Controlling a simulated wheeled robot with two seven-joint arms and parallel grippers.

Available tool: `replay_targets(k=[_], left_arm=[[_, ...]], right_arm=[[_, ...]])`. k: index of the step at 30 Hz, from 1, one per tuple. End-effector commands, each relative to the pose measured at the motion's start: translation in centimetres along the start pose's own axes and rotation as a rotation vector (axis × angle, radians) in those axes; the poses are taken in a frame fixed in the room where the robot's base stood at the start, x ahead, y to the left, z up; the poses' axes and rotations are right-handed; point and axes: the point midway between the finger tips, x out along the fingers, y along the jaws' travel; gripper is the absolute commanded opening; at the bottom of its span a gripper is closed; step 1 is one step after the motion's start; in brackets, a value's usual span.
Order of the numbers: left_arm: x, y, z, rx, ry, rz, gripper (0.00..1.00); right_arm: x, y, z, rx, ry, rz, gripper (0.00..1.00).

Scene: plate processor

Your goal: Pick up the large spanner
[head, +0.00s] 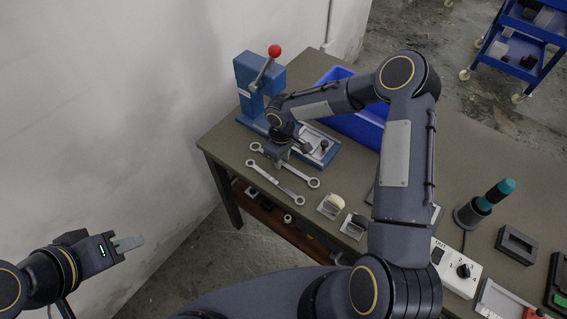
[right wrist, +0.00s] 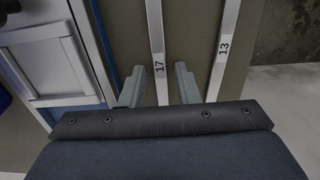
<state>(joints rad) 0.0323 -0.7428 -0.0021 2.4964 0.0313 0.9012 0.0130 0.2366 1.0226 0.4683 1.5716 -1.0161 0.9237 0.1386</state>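Two metal spanners lie side by side on the table. The one marked 17 (right wrist: 157,40) is nearer the blue press; its ring end (head: 313,182) shows in the head view, and its middle is hidden by my right gripper. The other, marked 13 (right wrist: 226,40), lies nearer the table edge in the head view (head: 275,181). My right gripper (head: 279,163) is over the 17 spanner. In the right wrist view its fingers (right wrist: 159,82) are apart, with the 17 spanner running between them, not clamped. My left gripper (head: 128,243) is off the table, at left; its finger gap is unclear.
A blue press (head: 246,85) with a red-knobbed lever stands behind the spanners. A blue bin (head: 362,127) is beside it. A wall is at left.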

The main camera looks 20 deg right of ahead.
Motion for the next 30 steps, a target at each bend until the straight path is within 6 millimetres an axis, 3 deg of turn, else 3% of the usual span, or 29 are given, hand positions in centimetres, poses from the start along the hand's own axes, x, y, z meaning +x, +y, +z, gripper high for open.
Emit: replay_targets(k=[1,6,20,25,30], left_arm=[[0.0,0.0,0.0,0.0,0.0,0.0,0.33],[0.0,0.0,0.0,0.0,0.0,0.0,0.33],[0.3,-0.1,0.1,0.0,0.0,0.0,0.33],[1.2,-0.6,0.6,0.0,0.0,0.0,0.33],[1.8,-0.8,0.9,0.0,0.0,0.0,0.33]], right_arm=[[0.0,0.0,0.0,0.0,0.0,0.0,0.22],[0.0,0.0,0.0,0.0,0.0,0.0,0.0],[-0.7,0.0,0.0,0.0,0.002,0.002,0.0],[-3.2,0.1,-0.1,0.0,0.006,0.006,0.0],[-7.2,-3.5,-0.3,-0.006,0.006,0.005,0.0]])
